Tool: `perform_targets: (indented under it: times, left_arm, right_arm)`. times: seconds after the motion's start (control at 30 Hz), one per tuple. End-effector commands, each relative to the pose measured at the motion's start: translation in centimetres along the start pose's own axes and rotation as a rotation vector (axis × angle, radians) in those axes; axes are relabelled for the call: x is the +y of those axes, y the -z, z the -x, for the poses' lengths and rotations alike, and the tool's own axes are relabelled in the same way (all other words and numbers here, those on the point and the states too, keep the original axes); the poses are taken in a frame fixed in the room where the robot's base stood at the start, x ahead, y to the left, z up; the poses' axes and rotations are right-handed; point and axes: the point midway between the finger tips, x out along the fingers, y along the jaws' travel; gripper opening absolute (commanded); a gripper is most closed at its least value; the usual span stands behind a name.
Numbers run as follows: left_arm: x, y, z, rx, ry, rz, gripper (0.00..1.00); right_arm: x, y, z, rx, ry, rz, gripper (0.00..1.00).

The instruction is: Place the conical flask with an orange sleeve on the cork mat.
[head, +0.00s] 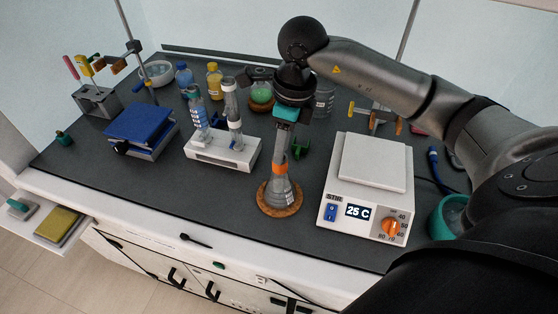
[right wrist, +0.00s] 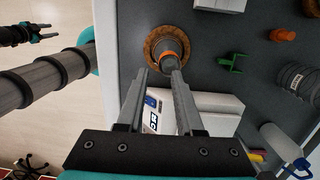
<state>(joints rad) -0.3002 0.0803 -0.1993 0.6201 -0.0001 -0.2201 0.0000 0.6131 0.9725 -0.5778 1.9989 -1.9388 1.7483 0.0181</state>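The conical flask (head: 277,185) with its orange sleeve (head: 278,168) stands upright on the round cork mat (head: 296,207) near the bench's front. In the right wrist view, the flask (right wrist: 172,44) sits within the rim of the cork mat (right wrist: 150,37). My right gripper (head: 282,142) is over the flask's neck, pointing down. In the right wrist view its two fingers (right wrist: 160,73) are apart, with the flask just beyond the tips. Contact with the neck cannot be told. My left gripper (right wrist: 50,30) appears small at that view's top left, over the floor, its fingers apart.
A hotplate (head: 364,190) reading 25 C stands right of the flask. A white rack (head: 222,152) with tubes stands left, with a blue stack (head: 140,125) beyond. A green clip (head: 301,149) and bottles are behind. The bench's front strip is mostly clear.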

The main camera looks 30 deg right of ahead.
Motion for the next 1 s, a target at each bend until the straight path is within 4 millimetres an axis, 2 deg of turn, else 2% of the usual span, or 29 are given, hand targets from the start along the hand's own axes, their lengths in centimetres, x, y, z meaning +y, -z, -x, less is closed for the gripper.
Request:
perform_targets:
  times: [0.1,0.33,1.0]
  left_arm:
    - [0.0,0.0,-0.1,0.000,0.000,0.000,0.45]
    - [0.0,0.0,-0.1,0.000,0.000,-0.001,0.45]
    - [0.0,0.1,-0.1,0.001,0.000,-0.001,0.45]
  right_arm:
    - [-0.1,-0.1,2.6,-0.004,0.004,0.000,0.35]
    - [0.0,0.0,5.1,-0.001,0.001,0.000,0.35]
    - [0.1,0.0,5.4,0.000,-0.002,0.000,0.35]
